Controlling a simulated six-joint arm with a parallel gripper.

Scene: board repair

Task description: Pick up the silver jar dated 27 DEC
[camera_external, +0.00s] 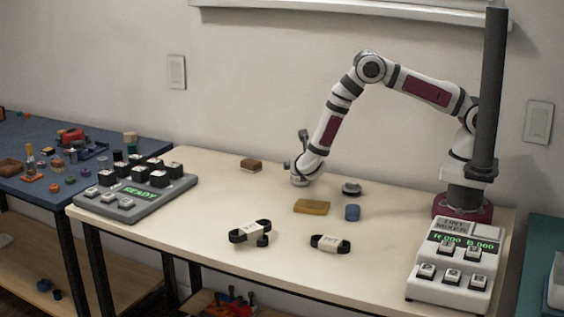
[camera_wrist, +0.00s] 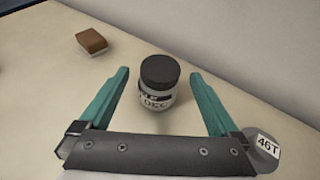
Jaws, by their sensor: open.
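In the wrist view a small jar (camera_wrist: 158,82) with a dark lid and a pale, silvery body stands between the fingers of my gripper (camera_wrist: 160,75). Its label reads "DEC"; the characters above are partly cut and I cannot read the day. My gripper is open, with one teal finger on each side of the jar and a visible gap on both sides. In the external view my gripper (camera_external: 301,178) is low over the back middle of the cream table; I cannot make out the jar there.
A brown block (camera_wrist: 91,41) lies beyond the left finger. A grey round piece tagged "46T" (camera_wrist: 262,147) is by the right finger. In the external view a yellow block (camera_external: 311,206), a blue piece (camera_external: 352,212) and two black-strapped items (camera_external: 250,232) lie nearer the front.

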